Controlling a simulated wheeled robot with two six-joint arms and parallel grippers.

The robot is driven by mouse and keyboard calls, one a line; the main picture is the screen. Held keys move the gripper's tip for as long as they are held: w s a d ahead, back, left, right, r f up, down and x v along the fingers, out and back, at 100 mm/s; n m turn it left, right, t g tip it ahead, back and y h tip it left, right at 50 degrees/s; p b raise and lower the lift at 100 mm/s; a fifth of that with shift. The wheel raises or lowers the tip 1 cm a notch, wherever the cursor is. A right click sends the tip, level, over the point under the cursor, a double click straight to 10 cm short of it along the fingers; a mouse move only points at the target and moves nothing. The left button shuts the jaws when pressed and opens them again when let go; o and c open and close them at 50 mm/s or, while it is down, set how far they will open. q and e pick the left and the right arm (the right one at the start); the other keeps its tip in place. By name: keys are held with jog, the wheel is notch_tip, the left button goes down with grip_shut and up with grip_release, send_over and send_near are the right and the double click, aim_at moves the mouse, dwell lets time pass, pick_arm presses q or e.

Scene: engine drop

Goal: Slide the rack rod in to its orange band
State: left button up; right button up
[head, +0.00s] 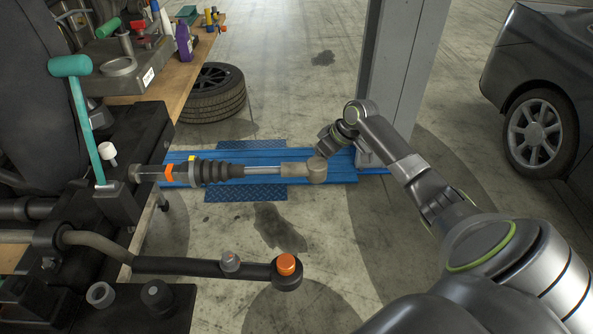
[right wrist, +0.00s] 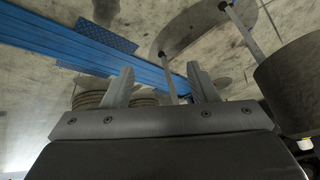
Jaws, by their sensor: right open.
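The rack rod (head: 262,170) lies level, pointing right from the dark housing (head: 134,173) at the bench edge. It has a black ribbed boot (head: 218,171), a yellow mark and a grey end piece (head: 305,170). Its orange band (head: 169,173) shows left of the boot, with a short bare stretch between band and housing. My right gripper (head: 327,143) is just above and beside the grey end piece; its fingers are hard to make out there. In the right wrist view the gripper (right wrist: 160,88) is open with nothing between its fingers. My left gripper is not visible.
A teal mallet (head: 88,110) stands at left. A dark bar with an orange cap (head: 286,264) reaches out below the rod. A tyre (head: 214,95) lies behind, and a blue lift base (head: 335,167) lies below on the floor. A grey post (head: 398,75) rises behind my right arm.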

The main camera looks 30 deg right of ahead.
notch_tip(320, 180, up, 14)
jog(key=s+a+n+y+b, duration=0.1)
jog(key=s+a+n, duration=0.1)
jog(key=a+n, duration=0.15)
jog(key=n+g+b, duration=0.1)
jog(key=n+g, duration=0.1)
jog(key=n, duration=0.3)
send_near(298, 164)
jog(key=shift+h, duration=0.3)
jog(key=x, duration=1)
jog(key=shift+a, duration=0.25)
grip_shut()
